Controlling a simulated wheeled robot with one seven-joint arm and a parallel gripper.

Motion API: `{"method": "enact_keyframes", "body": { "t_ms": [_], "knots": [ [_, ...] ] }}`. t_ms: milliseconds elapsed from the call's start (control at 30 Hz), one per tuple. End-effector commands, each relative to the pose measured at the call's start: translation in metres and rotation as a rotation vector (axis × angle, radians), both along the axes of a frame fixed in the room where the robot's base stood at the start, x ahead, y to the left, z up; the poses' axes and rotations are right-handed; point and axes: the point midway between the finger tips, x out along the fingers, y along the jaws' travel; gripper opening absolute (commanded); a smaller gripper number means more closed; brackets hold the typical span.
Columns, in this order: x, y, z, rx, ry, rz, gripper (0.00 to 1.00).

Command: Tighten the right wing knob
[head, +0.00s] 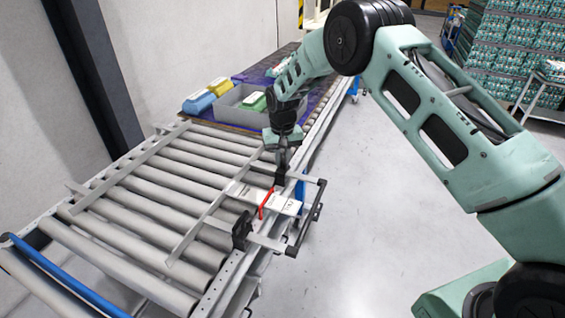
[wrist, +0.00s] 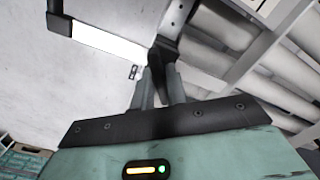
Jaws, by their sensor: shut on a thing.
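The right wing knob (head: 280,174) is a black knob on the side rail of the roller conveyor, at the far end of a metal guide frame (head: 268,242). My gripper (head: 282,154) reaches down onto it from above, and its fingers partly hide it. In the wrist view, the two grey fingers of my gripper (wrist: 160,88) are closed around the black knob (wrist: 162,50). How far the knob is turned cannot be told. A second black wing knob (head: 241,231) stands on the near side of the frame, apart from my gripper.
A red clamp-like lever (head: 266,204) and white labelled plates (head: 285,205) lie between the knobs. Grey rollers (head: 130,225) fill the left. A grey crate (head: 232,112) and blue and yellow boxes (head: 198,102) stand beyond. The floor at right (head: 380,200) is clear.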

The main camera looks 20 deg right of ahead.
Motion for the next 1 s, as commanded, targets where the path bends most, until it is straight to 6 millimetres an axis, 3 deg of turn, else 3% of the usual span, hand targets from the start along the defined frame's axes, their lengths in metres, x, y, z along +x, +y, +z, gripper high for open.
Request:
{"method": "enact_keyframes", "body": {
  "t_ms": [500,1000],
  "knots": [
    [0.0003,0.0,0.0003,0.0,-0.002,-0.449,0.0],
    [0.0003,0.0002,0.0008,0.0,-0.001,-0.643,0.0]
  ]
}}
